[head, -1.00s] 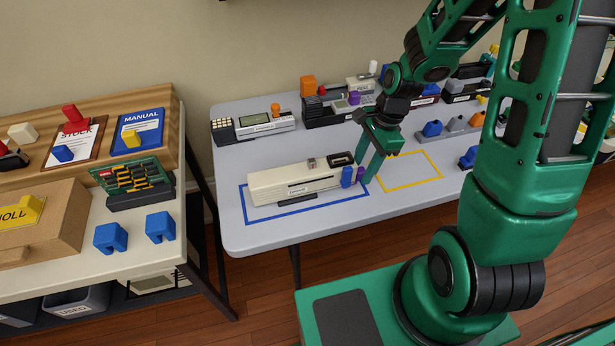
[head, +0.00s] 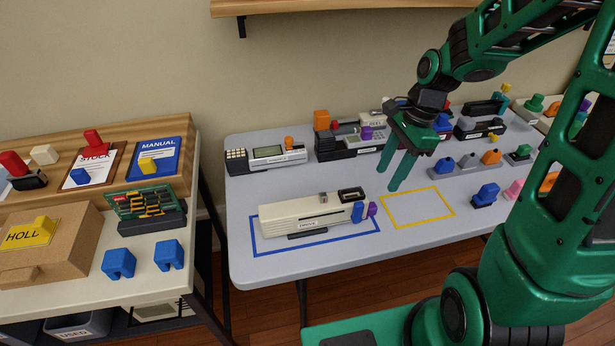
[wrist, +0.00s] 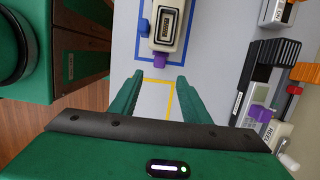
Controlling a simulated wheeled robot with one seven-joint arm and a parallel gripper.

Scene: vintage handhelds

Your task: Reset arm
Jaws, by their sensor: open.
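My gripper (head: 398,170) is open and empty. It hangs above the grey table, near the yellow-outlined square (head: 418,208). In the wrist view its two fingers (wrist: 154,98) are spread apart, with nothing between them but the table and part of the yellow outline below. A cream handheld device (head: 305,216) lies inside the blue outline (head: 262,249), to the left of my gripper and apart from it. A blue piece (head: 357,212) and a purple piece (head: 372,209) are at its right end. The purple piece also shows in the wrist view (wrist: 160,60).
Several handhelds with coloured pieces line the table's back, including one with a grey screen (head: 267,153). A grey rack (head: 466,163) stands right of the yellow square. A second table at left holds a cardboard box (head: 60,240) and two blue pieces (head: 118,263).

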